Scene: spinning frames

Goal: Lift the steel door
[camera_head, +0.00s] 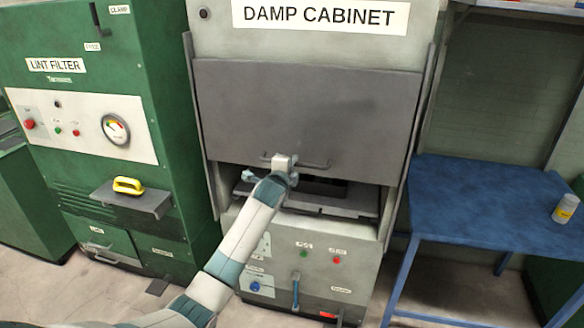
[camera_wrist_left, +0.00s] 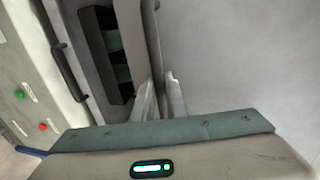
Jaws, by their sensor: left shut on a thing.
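The grey steel door (camera_head: 305,105) covers the upper front of the damp cabinet (camera_head: 218,30). Its lower edge stands above an open gap, so it is partly raised. A dark bar handle (camera_head: 315,165) runs along the door's lower part. My left gripper (camera_head: 283,163) is shut on this handle near its left end; the jaws are small in the head view. In the left wrist view the fingers (camera_wrist_left: 160,97) close at the handle (camera_wrist_left: 152,40), beside the door's plain face (camera_wrist_left: 235,55). My right gripper is in neither view.
Below the door is a dark opening with a grey ledge (camera_head: 330,205). The cabinet's lower panel has buttons and a blue lever (camera_head: 295,290). A green lint filter machine (camera_head: 165,100) stands left. A blue table (camera_head: 470,200) with a yellow-white bottle (camera_head: 566,208) stands right.

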